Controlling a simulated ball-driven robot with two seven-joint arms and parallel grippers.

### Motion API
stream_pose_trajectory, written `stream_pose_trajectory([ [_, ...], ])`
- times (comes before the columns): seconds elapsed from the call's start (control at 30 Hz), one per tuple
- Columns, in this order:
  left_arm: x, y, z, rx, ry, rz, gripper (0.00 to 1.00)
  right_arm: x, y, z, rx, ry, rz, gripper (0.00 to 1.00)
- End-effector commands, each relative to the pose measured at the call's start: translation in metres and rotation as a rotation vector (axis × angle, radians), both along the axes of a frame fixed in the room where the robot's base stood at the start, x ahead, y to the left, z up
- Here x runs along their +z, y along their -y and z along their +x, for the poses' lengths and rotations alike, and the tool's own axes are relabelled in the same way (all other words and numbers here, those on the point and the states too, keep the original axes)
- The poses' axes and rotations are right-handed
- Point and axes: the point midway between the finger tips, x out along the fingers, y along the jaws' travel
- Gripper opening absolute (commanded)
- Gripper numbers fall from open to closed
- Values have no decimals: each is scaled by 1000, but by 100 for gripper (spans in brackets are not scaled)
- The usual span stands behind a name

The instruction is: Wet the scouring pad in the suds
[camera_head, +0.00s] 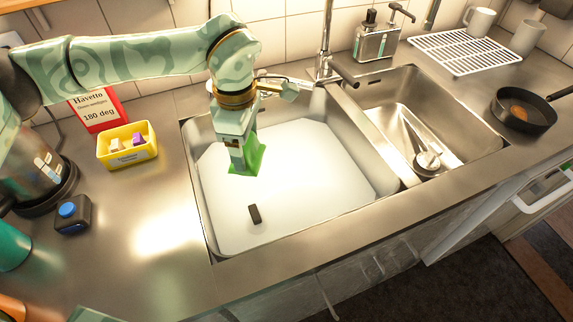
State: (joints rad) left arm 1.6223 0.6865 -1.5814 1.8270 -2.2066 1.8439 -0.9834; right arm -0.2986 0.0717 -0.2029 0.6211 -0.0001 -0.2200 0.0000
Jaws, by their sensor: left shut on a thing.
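The left sink basin (203,218) holds a broad white sheet of suds (310,165). My left gripper (243,155) points down over the left part of this basin, shut on the green scouring pad (252,160). The pad hangs below the jaws, seen against the white suds. I cannot tell whether its lower edge touches them. Part of the pad is hidden behind the gripper. My right gripper is not in view.
A small dark block (255,214) shows against the suds. The tap (326,62) stands behind the basins. A yellow box (128,156), red sign (100,108) and blue-buttoned device (73,214) are left. A pan (524,112) and dish rack (462,52) are right.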

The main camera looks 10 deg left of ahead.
Motion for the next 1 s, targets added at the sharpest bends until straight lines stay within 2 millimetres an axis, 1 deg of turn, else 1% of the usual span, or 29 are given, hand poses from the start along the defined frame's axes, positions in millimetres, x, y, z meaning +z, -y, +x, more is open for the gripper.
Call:
stream_pose_trajectory([
  [0.03,-20,5,8,157,-9,3,48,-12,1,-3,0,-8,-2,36],
  [0.1,-36,12,19,415,-11,6,48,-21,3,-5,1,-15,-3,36],
  [0.17,-50,18,28,635,-14,10,48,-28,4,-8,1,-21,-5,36],
  [0.2,-59,21,34,783,-14,11,48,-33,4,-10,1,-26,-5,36],
  [0.27,-73,27,42,1003,-16,16,48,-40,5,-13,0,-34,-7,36],
  [0.3,-83,31,47,1145,-16,19,48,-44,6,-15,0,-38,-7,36],
  [0.4,-103,39,60,1476,-15,22,48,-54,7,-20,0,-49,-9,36],
  [0.5,-119,46,69,1746,-13,23,48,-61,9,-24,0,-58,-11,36],
  [0.6,-129,50,75,1940,-10,24,48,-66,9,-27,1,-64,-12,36],
  [0.7,-134,53,79,2056,-8,22,48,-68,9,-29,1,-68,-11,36],
  [0.87,-140,54,81,2116,-7,22,48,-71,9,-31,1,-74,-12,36],
  [1.0,-151,54,80,2115,-8,24,48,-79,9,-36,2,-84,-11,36],
])
